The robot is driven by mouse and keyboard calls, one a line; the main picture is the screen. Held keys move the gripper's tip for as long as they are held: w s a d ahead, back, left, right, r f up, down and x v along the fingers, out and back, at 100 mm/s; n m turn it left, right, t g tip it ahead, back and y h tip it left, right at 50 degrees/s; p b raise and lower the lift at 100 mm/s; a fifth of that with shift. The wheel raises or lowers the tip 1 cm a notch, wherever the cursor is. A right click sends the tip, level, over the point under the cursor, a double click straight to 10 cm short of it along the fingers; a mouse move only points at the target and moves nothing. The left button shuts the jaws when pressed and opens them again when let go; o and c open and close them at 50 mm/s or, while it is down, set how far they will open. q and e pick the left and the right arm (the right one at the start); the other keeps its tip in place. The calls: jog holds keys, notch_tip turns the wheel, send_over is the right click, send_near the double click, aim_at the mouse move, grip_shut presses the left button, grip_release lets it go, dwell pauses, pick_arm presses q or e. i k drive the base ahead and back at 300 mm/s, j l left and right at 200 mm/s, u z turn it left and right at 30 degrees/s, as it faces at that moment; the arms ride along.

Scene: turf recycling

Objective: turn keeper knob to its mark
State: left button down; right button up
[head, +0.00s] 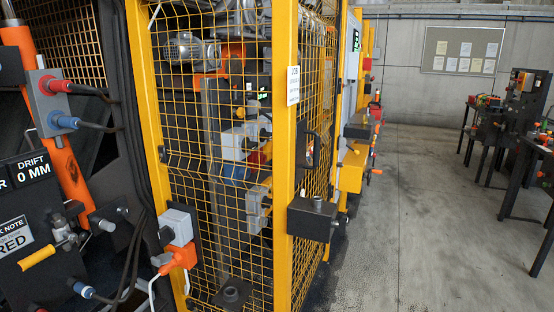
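I cannot tell for sure which part is the keeper knob, and I see no readable mark for it. A dark box (312,218) with a small knob-like piece on top is fixed to the yellow cage post at the middle. A grey box (178,228) with an orange piece (184,256) below it sits low on the left cage post. A short dark round fitting (231,292) stands at the bottom, behind the mesh. Neither of my grippers shows in the head view.
A yellow mesh cage (292,150) fills the middle. At left, a dark panel (35,245) carries a "DRIFT 0 MM" display (30,168), hoses and a yellow handle (37,257). Open concrete floor (420,220) lies at right, with dark benches (525,195) along the right edge.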

aim_at(126, 212)
jog(key=u, duration=1.4)
